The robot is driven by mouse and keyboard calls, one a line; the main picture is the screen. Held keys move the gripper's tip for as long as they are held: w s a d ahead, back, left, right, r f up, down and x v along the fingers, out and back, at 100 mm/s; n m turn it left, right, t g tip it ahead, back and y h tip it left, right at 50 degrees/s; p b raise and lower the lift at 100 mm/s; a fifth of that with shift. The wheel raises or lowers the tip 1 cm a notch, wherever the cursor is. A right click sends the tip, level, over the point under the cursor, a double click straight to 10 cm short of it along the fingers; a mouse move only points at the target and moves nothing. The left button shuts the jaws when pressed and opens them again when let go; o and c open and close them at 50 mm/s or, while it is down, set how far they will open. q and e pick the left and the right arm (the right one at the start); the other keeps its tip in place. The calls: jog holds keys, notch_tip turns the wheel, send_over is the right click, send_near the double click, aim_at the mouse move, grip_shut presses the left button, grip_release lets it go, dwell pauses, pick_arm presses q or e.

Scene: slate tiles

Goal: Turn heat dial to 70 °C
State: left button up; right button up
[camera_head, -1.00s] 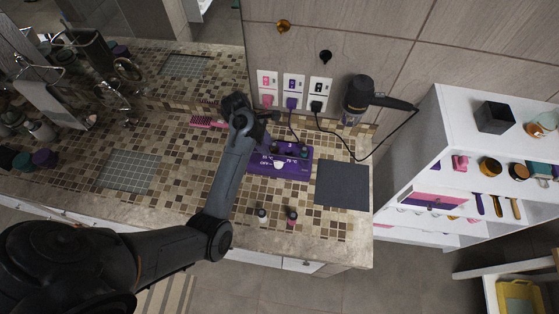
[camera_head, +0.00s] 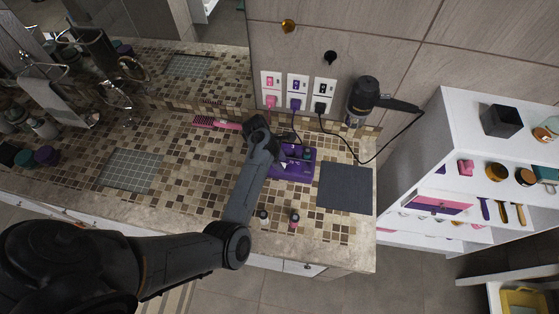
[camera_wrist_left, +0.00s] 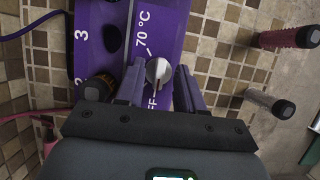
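The purple heating unit (camera_head: 292,163) sits on the mosaic counter and fills the upper middle of the left wrist view (camera_wrist_left: 190,25). Its heat dial (camera_wrist_left: 158,71) is a small round knob, pale with a darker side. The "70 °C" mark is printed just above it in that view, and a partly covered "OFF" below. I cannot tell exactly where the dial points. My left gripper (camera_wrist_left: 160,68) is open, with one purple-grey finger on each side of the dial and small gaps visible. In the head view, its hand (camera_head: 278,150) is over the unit's left part. My right gripper is not in view.
A dark mat (camera_head: 345,187) lies right of the unit. A pink comb (camera_head: 216,123) lies behind left. A hair dryer (camera_head: 363,98) and plugged cords are at the wall.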

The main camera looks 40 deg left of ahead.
pick_arm(q)
grip_shut()
